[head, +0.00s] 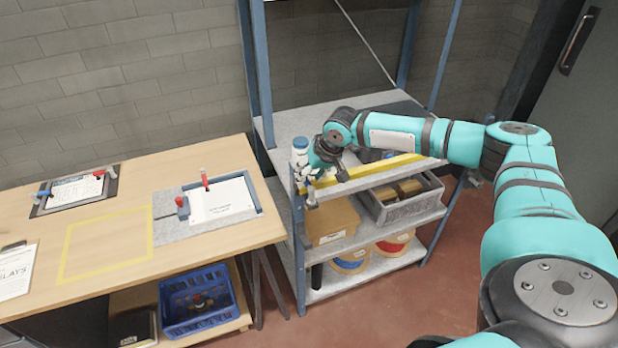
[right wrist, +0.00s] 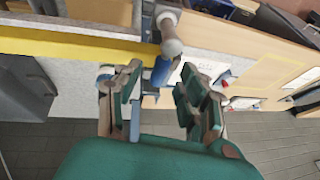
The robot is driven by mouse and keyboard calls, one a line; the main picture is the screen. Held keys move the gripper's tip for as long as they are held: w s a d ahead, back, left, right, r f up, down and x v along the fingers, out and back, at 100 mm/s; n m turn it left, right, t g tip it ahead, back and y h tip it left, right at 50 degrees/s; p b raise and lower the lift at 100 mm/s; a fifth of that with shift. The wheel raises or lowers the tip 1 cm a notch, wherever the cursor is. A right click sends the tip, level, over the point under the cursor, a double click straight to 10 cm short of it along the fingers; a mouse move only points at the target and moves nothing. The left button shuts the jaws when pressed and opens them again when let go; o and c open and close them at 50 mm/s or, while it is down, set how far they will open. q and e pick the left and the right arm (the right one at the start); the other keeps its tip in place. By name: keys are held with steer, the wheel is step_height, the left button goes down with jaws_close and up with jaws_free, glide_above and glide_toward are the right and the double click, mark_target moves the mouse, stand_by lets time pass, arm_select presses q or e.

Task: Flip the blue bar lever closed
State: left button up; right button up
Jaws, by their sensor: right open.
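A blue bar lever (right wrist: 161,72) shows in the right wrist view, next to a grey rounded fitting (right wrist: 171,42) at the shelf's yellow edge. In the head view the grey fitting (head: 311,196) shows small at the shelf's front left corner; the lever's blue part is hard to make out there. My right gripper (head: 328,178) is at that corner. In the right wrist view my right gripper (right wrist: 158,88) is open, its fingers apart, with the blue lever just beyond the gap. I cannot tell whether a finger touches it. My left gripper is not in view.
The grey shelf (head: 290,125) has a yellow front strip (head: 385,168), with a grey bin (head: 405,207) and spools below. A white-and-blue bottle-like object (head: 300,148) is close beside my gripper. The wooden table (head: 110,265) on the left holds boards with red and blue levers.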

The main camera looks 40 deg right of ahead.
steer(key=a+v, duration=0.1)
steer(key=v, duration=0.9)
steer(key=shift+d+r, duration=0.3)
steer(key=shift+d, duration=0.25)
steer(key=shift+s, duration=0.15)
